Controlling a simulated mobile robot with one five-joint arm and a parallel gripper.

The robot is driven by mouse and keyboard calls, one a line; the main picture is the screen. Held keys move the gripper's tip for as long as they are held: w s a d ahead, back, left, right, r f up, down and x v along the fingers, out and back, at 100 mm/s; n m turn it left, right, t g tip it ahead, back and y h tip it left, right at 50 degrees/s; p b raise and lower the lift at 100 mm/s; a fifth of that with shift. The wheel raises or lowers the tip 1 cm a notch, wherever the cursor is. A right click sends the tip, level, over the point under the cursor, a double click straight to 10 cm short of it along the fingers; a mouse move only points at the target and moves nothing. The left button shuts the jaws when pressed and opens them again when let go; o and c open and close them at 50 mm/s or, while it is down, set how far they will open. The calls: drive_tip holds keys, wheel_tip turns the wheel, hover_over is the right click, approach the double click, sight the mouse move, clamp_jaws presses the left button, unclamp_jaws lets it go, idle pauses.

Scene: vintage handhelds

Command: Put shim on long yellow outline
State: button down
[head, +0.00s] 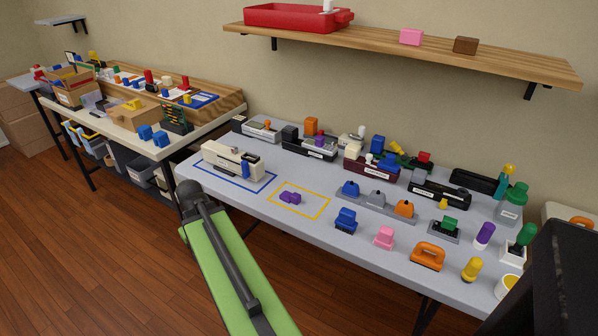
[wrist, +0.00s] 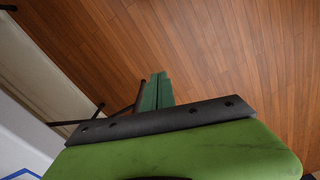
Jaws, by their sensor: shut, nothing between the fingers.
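The yellow outline (head: 322,207) is marked on the grey table, right of a larger blue outline (head: 232,189). A small purple two-part piece (head: 290,198) lies inside the yellow outline. No piece can be surely identified as the shim. My gripper's green fingers (wrist: 156,92) are shut together and empty in the wrist view, seen against the wooden floor. In the head view my green arm reaches up from the bottom, in front of the table, and the fingertips cannot be made out.
A cream machine (head: 233,160) stands on the blue outline. Several stamps and dark devices crowd the table's back and right, including a blue stamp (head: 345,219) and an orange one (head: 427,256). A cluttered second table (head: 190,136) stands at left. Floor shows in front.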

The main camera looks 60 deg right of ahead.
sight(294, 193)
drive_tip(key=s+d+r+m+p, duration=0.2)
drive_tip(key=s+d+r+p, duration=0.6)
drive_tip(key=s+d+r, duration=0.3)
drive_tip(key=s+d+r+m+p, duration=0.2)
drive_tip(key=s+d+r+p, duration=0.6)
drive_tip(key=d, duration=0.4)
drive_tip(key=f+b, duration=0.3)
drive_tip(key=b, duration=0.1)
drive_tip(key=s+f+b, duration=0.1)
drive_tip(key=f+b, duration=0.2)
drive_tip(key=f, duration=0.1)
drive_tip(key=f+b, duration=0.3)
drive_tip(key=b, duration=0.1)
drive_tip(key=shift+s+d+f+b, duration=0.15)
drive_tip(key=shift+f+b, duration=0.1)
drive_tip(key=shift+b, duration=0.05)
drive_tip(key=w+d, duration=0.2)
drive_tip(key=w, duration=0.1)
drive_tip(key=shift+d+r, duration=0.2)
drive_tip(key=shift+d, duration=0.1)
drive_tip(key=w+d, duration=0.1)
drive_tip(key=w, duration=0.1)
drive_tip(key=w+d, duration=0.1)
drive_tip(key=d, duration=0.1)
drive_tip(key=shift+w, duration=0.35)
drive_tip(key=shift+a, duration=0.1)
drive_tip(key=shift+s, duration=0.1)
